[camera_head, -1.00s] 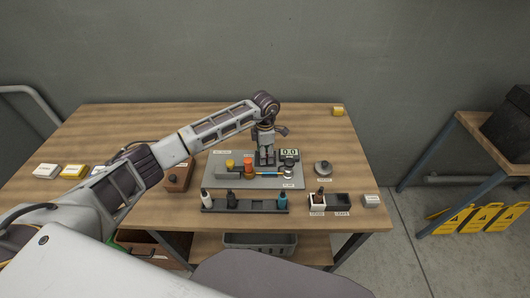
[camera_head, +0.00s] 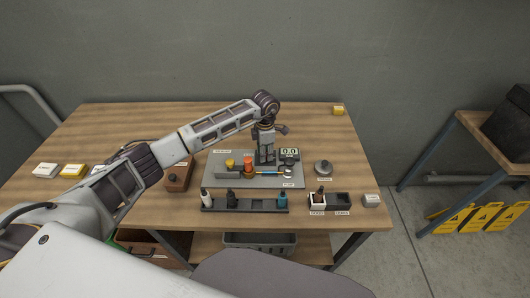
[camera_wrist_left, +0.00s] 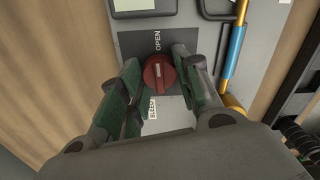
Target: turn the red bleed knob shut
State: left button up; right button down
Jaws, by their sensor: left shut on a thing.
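The red bleed knob (camera_wrist_left: 158,73) is round with a pale line across its face. It sits on a dark plate marked OPEN, with a BLEED label below it in the left wrist view. My left gripper (camera_wrist_left: 160,65) has its green-padded fingers on both sides of the knob and is shut on it. In the head view, my left gripper (camera_head: 265,155) points down at the back of the grey panel (camera_head: 215,178) and hides the knob. My right gripper is not in view.
An orange-topped part (camera_head: 248,161) and a yellow knob (camera_head: 230,163) stand close left of the gripper. A display (camera_head: 289,154) stands close right. A blue-and-brass pipe (camera_wrist_left: 235,55) runs beside the knob. A bottle rack (camera_head: 255,206) lies in front.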

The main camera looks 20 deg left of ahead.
pick_arm(q)
jog(key=n+b, duration=0.1)
jog(key=n, duration=0.2)
jog(key=n+b, duration=0.1)
jog(key=n, duration=0.4)
jog(key=shift+n, duration=1.2)
jog(key=n, duration=0.3)
jog(key=shift+b, duration=0.35)
jog(key=shift+d+n, duration=0.1)
jog(key=shift+n, duration=1.8)
